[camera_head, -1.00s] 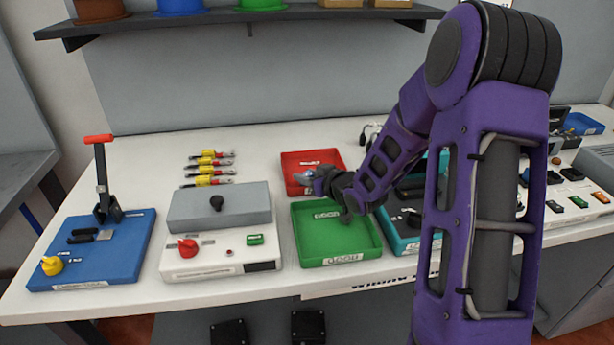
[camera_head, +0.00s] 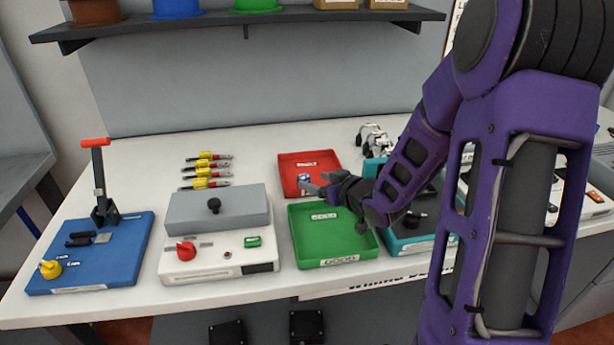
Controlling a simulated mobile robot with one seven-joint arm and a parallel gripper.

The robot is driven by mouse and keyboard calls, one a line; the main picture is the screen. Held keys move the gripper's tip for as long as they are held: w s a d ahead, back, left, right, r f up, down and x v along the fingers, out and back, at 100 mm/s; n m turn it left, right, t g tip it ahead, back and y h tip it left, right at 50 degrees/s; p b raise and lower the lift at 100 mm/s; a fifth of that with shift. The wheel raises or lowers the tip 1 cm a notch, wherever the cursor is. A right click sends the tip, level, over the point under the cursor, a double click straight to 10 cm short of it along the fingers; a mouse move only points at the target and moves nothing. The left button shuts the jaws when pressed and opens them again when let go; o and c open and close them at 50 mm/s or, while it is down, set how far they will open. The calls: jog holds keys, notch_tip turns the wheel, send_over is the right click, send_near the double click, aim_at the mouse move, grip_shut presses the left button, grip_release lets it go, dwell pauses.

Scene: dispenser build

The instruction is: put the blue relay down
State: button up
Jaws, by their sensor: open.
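The blue relay (camera_head: 304,178) is a small blue block with a light top, seen in the red tray (camera_head: 328,160) near its front left. My gripper (camera_head: 311,187) is open, with its fingers over the front edge of the red tray, close to the relay. I cannot tell whether a finger still touches the relay. The fingers and wrist hide part of the red tray's front right.
A green tray (camera_head: 335,258) stands in front of the red one. A white tester box with a grey lid (camera_head: 218,212) is to its left, and a blue base with a lever (camera_head: 92,250) farther left. A teal fixture (camera_head: 408,246) is at the right. Yellow-red connectors (camera_head: 207,163) lie behind.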

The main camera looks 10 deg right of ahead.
jog(key=shift+p+v, duration=0.35)
jog(key=shift+v, duration=2.4)
